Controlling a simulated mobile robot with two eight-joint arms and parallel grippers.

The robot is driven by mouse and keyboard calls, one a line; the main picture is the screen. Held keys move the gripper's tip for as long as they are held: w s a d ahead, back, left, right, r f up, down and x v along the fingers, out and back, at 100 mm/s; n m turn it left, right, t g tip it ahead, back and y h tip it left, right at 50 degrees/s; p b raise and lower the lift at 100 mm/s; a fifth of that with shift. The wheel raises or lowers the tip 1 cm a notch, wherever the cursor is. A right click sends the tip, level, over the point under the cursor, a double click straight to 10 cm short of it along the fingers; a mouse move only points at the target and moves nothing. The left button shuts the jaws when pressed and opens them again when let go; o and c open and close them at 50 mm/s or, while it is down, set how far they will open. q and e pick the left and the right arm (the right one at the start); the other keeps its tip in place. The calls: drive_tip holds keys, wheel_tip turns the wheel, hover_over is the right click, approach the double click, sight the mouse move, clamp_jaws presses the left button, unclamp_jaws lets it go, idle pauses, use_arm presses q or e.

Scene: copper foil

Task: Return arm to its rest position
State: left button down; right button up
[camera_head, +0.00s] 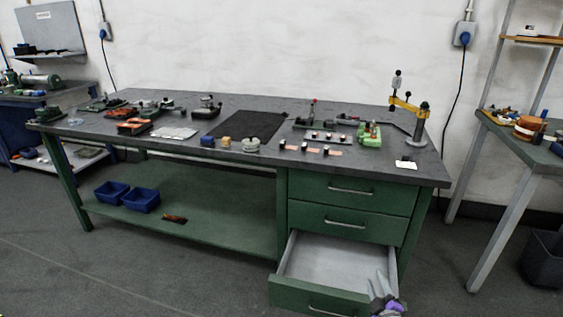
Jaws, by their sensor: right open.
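My right gripper (381,291) shows at the bottom edge, right of centre, with its grey and purple fingers pointing up. It is open, and nothing shows between its fingers. It appears in front of the right end of the open bottom drawer (310,300) of the green workbench. I cannot tell whether it touches the drawer. The visible part of the drawer's inside looks empty. My left gripper is not in view.
The workbench top (300,108) holds a black mat (248,123), small copper-coloured strips (313,150), a green device (369,134) and a yellow-armed stand (409,107). Two blue bins (141,200) sit on the lower shelf. Another bench (530,150) stands right. Floor in front is clear.

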drive_tip(key=s+r+m+g+h, duration=0.2)
drive_tip(key=s+r+m+g, duration=0.15)
drive_tip(key=s, duration=0.25)
drive_tip(key=s+r+m+g+h, duration=0.1)
drive_tip(key=s+r+m+g, duration=0.1)
drive_tip(key=s+m, duration=0.3)
drive_tip(key=s+a+f+m+g+y, duration=0.1)
drive_tip(key=s+a+f+g, duration=0.15)
drive_tip(key=s, duration=0.55)
drive_tip(key=s+a+f+m+g+y, duration=0.15)
drive_tip(key=s+a, duration=0.25)
drive_tip(key=s, duration=0.4)
drive_tip(key=s+a+f+g+y, duration=0.1)
drive_tip(key=s+a+g, duration=0.2)
drive_tip(key=s, duration=0.5)
use_arm(q)
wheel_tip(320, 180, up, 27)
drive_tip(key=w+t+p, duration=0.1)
drive_tip(key=p, duration=2.2)
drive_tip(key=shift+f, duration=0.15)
use_arm(e)
wheel_tip(320, 180, up, 27)
drive_tip(key=t, duration=0.1)
drive_tip(key=shift+w+a, duration=0.3)
drive_tip(key=shift+w, duration=0.05)
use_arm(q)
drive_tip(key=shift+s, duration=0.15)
use_arm(e)
drive_tip(key=shift+s+f, duration=0.1)
drive_tip(key=shift+s, duration=0.05)
